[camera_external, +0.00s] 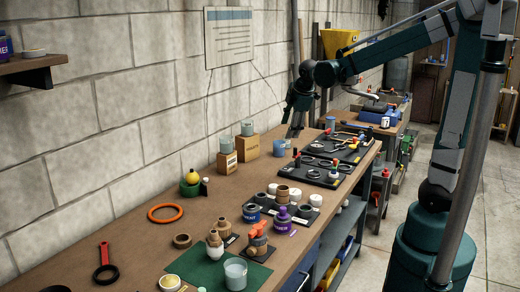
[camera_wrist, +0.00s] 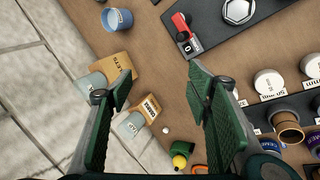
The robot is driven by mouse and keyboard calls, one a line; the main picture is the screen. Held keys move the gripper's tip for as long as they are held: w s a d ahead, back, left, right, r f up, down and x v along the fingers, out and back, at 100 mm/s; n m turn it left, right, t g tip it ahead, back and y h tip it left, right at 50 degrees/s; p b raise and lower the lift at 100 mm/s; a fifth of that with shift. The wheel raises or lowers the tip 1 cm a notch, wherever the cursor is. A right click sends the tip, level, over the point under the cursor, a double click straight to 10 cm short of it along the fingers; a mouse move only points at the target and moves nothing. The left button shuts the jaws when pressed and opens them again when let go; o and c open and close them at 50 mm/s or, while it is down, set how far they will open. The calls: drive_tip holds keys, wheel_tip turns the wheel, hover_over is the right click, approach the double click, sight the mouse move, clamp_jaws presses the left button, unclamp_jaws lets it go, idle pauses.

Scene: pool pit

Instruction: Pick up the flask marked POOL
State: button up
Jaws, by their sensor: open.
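Several small grey-blue flasks or beakers show; I cannot make out for certain which is marked POOL. One flask (camera_external: 280,148) stands on the bench by the black trays; a labelled flask (camera_wrist: 117,19) at the top of the wrist view looks like the same one. Two others (camera_external: 226,145) (camera_external: 247,129) stand on cardboard boxes by the wall; in the wrist view they (camera_wrist: 128,126) (camera_wrist: 88,86) are partly behind or beside my left finger. A larger clear beaker (camera_external: 236,273) stands on a green mat at the front. My gripper (camera_wrist: 160,95) is open and empty above the bench.
Cardboard boxes (camera_external: 227,162) (camera_external: 249,148) stand near the block wall. A black rack (camera_external: 283,217) holds jars, with a purple bottle among them. Black tool trays (camera_external: 320,176) lie beyond. An orange ring (camera_external: 165,213) lies at left. Bare bench lies between the boxes and rack.

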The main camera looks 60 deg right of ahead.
drive_tip(key=w+d+f+n+p, duration=0.1)
drive_tip(key=w+d+n+p, duration=0.2)
drive_tip(key=w+d, duration=0.45)
drive_tip(key=n+g+h+p, duration=0.2)
drive_tip(key=n+g+p, duration=0.1)
drive_tip(key=n+p, duration=0.35)
hover_over(290, 141)
wheel_tip(290, 141, down, 12)
drive_tip(key=shift+w+a+f+n+b, duration=0.15)
drive_tip(key=shift+w+a+n+b, duration=0.1)
drive_tip(key=shift+a+n+b, duration=0.15)
drive_tip(key=shift+x, duration=1.3)
drive_tip(key=shift+f, duration=0.1)
drive_tip(key=shift+x, duration=2.5)
